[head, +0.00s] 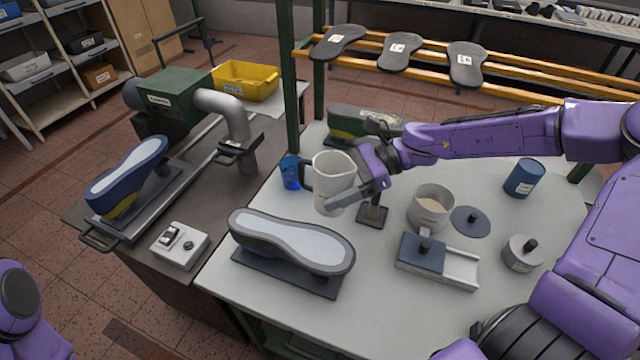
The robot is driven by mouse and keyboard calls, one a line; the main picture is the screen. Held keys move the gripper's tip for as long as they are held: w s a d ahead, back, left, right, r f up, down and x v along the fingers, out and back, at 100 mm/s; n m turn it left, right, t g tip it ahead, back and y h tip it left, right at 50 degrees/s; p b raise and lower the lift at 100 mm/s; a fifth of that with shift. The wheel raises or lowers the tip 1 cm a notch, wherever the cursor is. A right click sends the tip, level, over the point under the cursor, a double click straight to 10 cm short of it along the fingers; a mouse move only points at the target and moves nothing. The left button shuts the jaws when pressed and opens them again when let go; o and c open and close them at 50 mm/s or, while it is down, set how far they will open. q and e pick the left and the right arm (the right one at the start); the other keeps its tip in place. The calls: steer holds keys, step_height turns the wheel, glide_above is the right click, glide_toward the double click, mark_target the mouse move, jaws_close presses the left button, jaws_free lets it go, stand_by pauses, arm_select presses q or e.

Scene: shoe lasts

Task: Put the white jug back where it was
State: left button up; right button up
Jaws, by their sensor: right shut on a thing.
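The white jug (333,172) is in the middle of the head view, above the pale table, with its dark handle on the left side. My right gripper (350,195) reaches in from the right and is shut on the jug. The jug looks roughly upright; I cannot tell for certain whether its base touches the table. My left gripper is not in view; only part of my left arm shows at the lower left corner.
A blue cup (291,172) stands just left of the jug. A shoe last (290,243) lies in front on a dark base. A white pot (431,207), a blue-topped box (421,254), a grey lidded tin (522,253) and a blue can (524,178) stand to the right.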

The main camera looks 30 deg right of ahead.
mark_target(330, 171)
steer(key=shift+w+d+f, duration=0.2)
steer(key=shift+w+f, duration=0.05)
steer(key=shift+w, duration=0.15)
steer(key=w+d+f, duration=0.1)
steer(key=w+f, duration=0.1)
steer(key=w, duration=0.1)
steer(key=w+d+f, duration=0.2)
steer(key=w+f, duration=0.1)
steer(key=w+d+f, duration=0.1)
steer(key=w+f, duration=0.2)
steer(key=w, duration=0.1)
steer(key=shift+w+d+p, duration=0.1)
steer(key=shift+d+p, duration=0.2)
steer(key=shift+d, duration=0.05)
steer(key=shift+w+f, duration=0.2)
steer(key=shift+f, duration=0.05)
steer(key=f, duration=0.1)
steer(key=f+p, duration=0.1)
steer(key=f, duration=0.1)
steer(key=shift+w+d, duration=0.1)
steer(key=shift+w, duration=0.1)
steer(key=shift+f, duration=0.25)
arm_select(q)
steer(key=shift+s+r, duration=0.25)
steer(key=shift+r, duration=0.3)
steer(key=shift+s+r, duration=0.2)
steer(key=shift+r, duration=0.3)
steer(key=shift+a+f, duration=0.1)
arm_select(e)
steer(key=shift+f, duration=0.1)
